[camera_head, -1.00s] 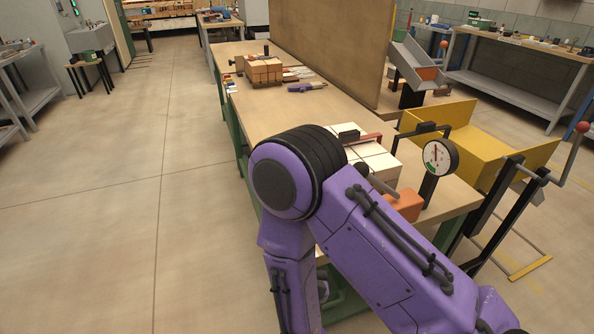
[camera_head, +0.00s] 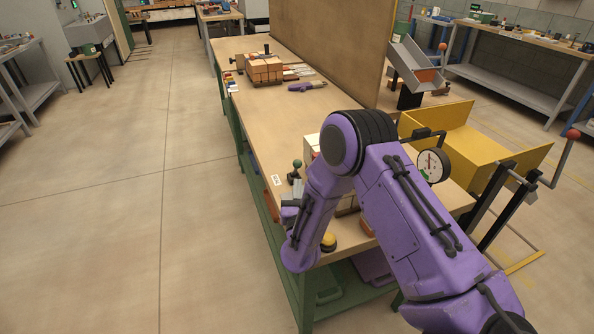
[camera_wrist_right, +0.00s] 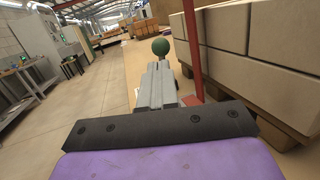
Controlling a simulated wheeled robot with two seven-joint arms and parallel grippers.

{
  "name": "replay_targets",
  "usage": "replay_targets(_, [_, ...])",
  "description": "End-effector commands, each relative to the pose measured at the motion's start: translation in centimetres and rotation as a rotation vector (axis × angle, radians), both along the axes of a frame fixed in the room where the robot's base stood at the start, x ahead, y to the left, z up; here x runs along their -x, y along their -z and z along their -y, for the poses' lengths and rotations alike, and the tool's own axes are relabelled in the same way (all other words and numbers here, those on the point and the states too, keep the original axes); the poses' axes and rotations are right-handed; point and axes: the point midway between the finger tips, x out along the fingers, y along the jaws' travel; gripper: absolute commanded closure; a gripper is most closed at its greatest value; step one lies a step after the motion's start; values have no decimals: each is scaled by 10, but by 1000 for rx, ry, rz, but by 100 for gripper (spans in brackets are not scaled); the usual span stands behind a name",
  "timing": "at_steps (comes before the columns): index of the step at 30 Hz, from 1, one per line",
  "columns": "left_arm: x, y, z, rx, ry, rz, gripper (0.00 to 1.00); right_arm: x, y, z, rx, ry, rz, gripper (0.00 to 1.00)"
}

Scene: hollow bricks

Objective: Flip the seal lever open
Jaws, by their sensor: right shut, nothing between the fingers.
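The seal lever shows as a dark upright stem with a green ball knob (camera_head: 297,164) near the left edge of the workbench. The green knob (camera_wrist_right: 160,46) also shows in the right wrist view, just beyond the fingertips. My right gripper (camera_head: 291,194) is shut and empty, slightly nearer than the lever in the head view. Its grey fingers (camera_wrist_right: 156,68) lie together and point towards the knob. I cannot tell whether they touch the lever. The lever's lower part is hidden behind the fingers in the wrist view. My left gripper is not in view.
Pale bricks (camera_wrist_right: 248,30) stand close on the right in the wrist view, with a red upright bar (camera_wrist_right: 192,45) beside them. A round gauge (camera_head: 432,165) and yellow chute (camera_head: 465,145) lie right of my arm. A yellow button (camera_head: 328,241) sits at the bench's near end. The left floor is clear.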

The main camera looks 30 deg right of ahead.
Motion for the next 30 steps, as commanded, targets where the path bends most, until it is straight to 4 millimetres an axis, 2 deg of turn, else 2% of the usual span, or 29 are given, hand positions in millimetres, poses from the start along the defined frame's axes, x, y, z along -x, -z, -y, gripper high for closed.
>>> replay_targets(3, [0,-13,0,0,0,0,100,-19,-8,12,1,2,2,100])
replay_targets(9, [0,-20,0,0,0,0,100,-38,-9,24,0,2,1,100])
replay_targets(23, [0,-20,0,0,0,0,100,-42,-8,25,-1,0,-3,100])
replay_targets(30, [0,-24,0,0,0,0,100,-52,-14,14,-18,-18,-62,100])
